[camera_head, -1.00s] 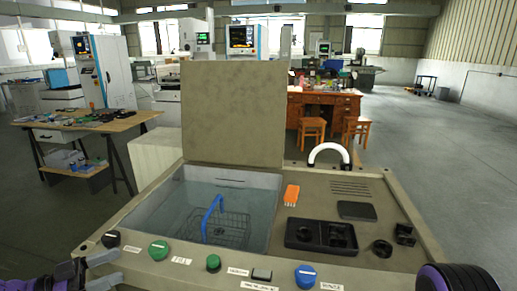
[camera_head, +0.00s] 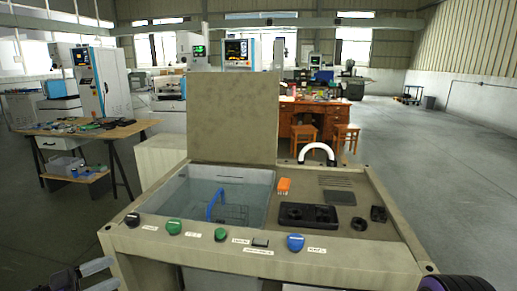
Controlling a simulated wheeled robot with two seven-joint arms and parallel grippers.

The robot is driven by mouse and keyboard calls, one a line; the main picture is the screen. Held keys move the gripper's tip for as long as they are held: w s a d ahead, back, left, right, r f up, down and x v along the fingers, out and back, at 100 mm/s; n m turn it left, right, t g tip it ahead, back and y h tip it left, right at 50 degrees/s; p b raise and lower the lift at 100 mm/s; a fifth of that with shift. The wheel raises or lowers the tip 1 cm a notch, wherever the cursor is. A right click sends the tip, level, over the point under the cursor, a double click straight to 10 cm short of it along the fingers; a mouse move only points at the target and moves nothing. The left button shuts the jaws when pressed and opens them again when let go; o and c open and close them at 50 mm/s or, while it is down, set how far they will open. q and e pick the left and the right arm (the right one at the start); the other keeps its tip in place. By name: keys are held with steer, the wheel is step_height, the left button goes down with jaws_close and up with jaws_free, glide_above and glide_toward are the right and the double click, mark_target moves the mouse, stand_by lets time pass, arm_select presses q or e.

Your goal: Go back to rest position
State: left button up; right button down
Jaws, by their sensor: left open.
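My left gripper (camera_head: 97,275) shows at the bottom left corner, below and in front of the machine's front panel. Its grey fingers are apart and hold nothing. A dark, purple-edged part of my right arm (camera_head: 455,284) shows at the bottom right corner; the right gripper itself is out of view. The beige machine (camera_head: 330,262) stands in front of me with its lid (camera_head: 233,118) raised. A wire basket with a blue handle (camera_head: 213,205) sits in its tank.
A wooden workbench (camera_head: 85,132) stands at left and a brown desk (camera_head: 314,112) behind. The floor at right (camera_head: 445,180) is clear.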

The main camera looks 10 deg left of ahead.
arm_select(q)
steer(key=w+f+n+t+y, duration=0.3)
steer(key=w+f+n+y, duration=0.3)
steer(key=n+y, duration=0.6)
steer(key=s+d+f+n+g+y, duration=0.35)
steer(key=s+f, duration=0.35)
steer(key=f, duration=0.5)
steer(key=s+d+f+g, duration=0.2)
steer(key=s+f+g, duration=0.1)
steer(key=s, duration=0.5)
steer(key=s+d+f+g, duration=0.3)
steer(key=s+f, duration=0.3)
steer(key=s, duration=0.2)
steer(key=s+d+f+g, duration=0.2)
steer(key=s+f+g, duration=0.1)
steer(key=s, duration=0.5)
steer(key=shift+d+f+y, duration=0.15)
steer(key=shift+f+y, duration=0.2)
steer(key=shift+f, duration=0.3)
